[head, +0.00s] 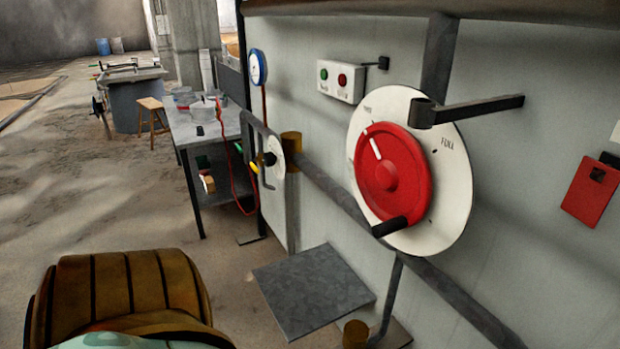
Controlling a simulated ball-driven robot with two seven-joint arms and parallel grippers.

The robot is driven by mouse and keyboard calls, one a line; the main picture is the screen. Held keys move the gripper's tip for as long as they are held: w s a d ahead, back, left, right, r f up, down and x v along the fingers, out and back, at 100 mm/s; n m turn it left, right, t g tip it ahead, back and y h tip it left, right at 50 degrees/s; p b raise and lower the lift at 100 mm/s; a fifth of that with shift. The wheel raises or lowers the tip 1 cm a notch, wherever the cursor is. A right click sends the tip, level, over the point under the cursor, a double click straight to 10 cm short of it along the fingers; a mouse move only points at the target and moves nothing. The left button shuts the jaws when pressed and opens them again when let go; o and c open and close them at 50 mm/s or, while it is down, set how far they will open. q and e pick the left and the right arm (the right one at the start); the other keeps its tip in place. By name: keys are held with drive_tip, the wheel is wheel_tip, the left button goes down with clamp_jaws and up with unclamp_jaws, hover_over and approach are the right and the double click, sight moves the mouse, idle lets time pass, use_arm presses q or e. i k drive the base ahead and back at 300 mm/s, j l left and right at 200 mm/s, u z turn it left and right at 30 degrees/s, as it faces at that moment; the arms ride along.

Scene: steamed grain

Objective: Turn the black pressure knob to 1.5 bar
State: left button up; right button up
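A small black knob (269,158) sits at the centre of a white dial plate (279,160), seen nearly edge-on beside the grey wall panel. A bent grey bar stands in front of the plate's left side. The scale and the knob's setting are too small to read. A round blue-rimmed pressure gauge (257,68) hangs above on a thin copper-coloured pipe; its reading is not legible. Neither of my grippers is in view.
A large red handwheel (391,185) on a white disc (453,185) juts from the wall at right. A cluttered table (212,126) is left of the knob; open floor (100,200) lies further left.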

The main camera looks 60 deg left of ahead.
sight(269, 160)
drive_tip(key=u, duration=1.45)
